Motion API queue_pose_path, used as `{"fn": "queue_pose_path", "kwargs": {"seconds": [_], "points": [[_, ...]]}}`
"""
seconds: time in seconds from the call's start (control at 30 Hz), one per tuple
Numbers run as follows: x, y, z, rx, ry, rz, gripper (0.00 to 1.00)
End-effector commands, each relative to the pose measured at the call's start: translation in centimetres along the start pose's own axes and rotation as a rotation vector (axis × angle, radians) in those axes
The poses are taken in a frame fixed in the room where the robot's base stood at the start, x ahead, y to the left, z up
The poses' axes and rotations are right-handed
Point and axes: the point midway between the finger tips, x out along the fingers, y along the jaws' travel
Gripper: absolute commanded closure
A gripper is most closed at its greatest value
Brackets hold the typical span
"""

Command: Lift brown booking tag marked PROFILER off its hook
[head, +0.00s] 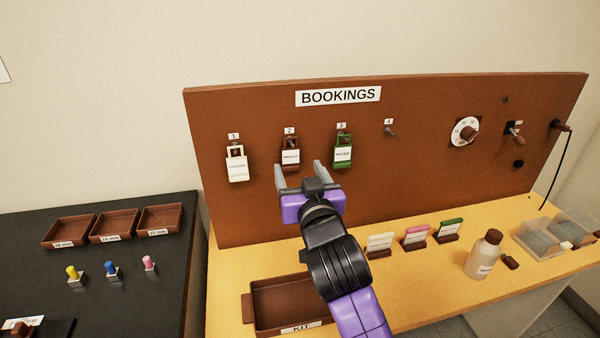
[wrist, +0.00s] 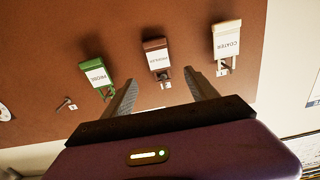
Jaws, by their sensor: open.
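The brown booking tag (head: 290,161) hangs on hook 2 of the brown BOOKINGS board. In the wrist view the brown tag (wrist: 157,57) appears upside down; its small label text is blurred. My gripper (head: 299,167) is open and empty, its fingers pointing at the board just below and in front of the brown tag. In the wrist view the fingers of my gripper (wrist: 163,86) stand on either side of the hook end of the brown tag, apart from it. Depth between fingers and tag is hard to tell.
A white tag (head: 237,165) hangs on hook 1 and a green tag (head: 342,152) on hook 3, both close beside. Hook 4 (head: 390,132) is empty. A KIT tray (head: 262,318), small card stands (head: 416,237) and a bottle (head: 484,254) stand on the yellow bench below.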

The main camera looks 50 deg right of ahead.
Motion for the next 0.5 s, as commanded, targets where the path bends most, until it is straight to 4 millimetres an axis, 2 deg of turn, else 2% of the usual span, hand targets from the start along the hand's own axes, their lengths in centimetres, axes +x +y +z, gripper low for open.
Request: {"fn": "queue_pose_path", "kwargs": {"seconds": [0.3, 0.5], "points": [[4.6, 0.1, -0.2, 0.0, 0.001, 0.001, 0.33], [6.4, 0.0, -0.1, 0.0, 0.001, 0.0, 0.33]]}}
